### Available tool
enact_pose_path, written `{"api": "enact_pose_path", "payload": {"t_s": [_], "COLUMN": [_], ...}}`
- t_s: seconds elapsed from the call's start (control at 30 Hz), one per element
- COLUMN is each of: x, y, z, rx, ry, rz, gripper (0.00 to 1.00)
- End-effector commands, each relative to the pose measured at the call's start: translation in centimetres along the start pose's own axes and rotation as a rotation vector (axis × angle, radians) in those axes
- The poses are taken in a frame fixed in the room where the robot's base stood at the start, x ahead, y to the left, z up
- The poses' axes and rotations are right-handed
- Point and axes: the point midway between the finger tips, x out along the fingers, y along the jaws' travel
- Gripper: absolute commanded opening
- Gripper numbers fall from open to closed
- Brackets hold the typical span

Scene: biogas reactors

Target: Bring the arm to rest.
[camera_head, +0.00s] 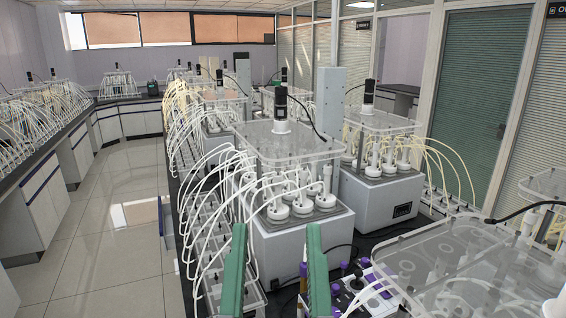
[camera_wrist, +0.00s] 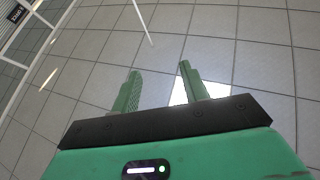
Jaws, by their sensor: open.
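My gripper (camera_wrist: 158,72) shows in the wrist view with its two green fingers apart. Nothing is between them. Beyond the fingertips there is only the grey tiled floor (camera_wrist: 90,72), with a bright reflection by the right finger.
In the head view, a white reactor unit (camera_head: 298,237) with a clear top plate and several tubes stands on the dark bench ahead. Another unit (camera_head: 376,205) stands behind it to the right. A clear plate (camera_head: 460,262) is at lower right. The left aisle floor (camera_head: 95,250) is free.

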Motion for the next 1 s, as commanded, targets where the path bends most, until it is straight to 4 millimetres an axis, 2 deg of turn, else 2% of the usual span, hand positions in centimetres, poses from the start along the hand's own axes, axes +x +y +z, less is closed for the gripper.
{"api": "enact_pose_path", "payload": {"t_s": [0.03,0.1,0.3,0.4,0.5,0.6,1.0], "x": [-1.6,1.5,6.5,8.4,9.5,9.9,9.7], "y": [0.5,0.4,0.2,0.1,0.0,0.0,0.0], "z": [-3.5,-8.1,-16.1,-19.2,-21.0,-21.6,-21.3], "rx": [-0.015,-0.014,0.0,0.005,0.009,0.011,0.011], "ry": [0.07,0.064,0.06,0.058,0.057,0.056,0.056], "rz": [0.002,-0.001,-0.005,-0.006,-0.007,-0.008,-0.008], "gripper": [0.45,0.45,0.45,0.45,0.45,0.45,0.45]}}
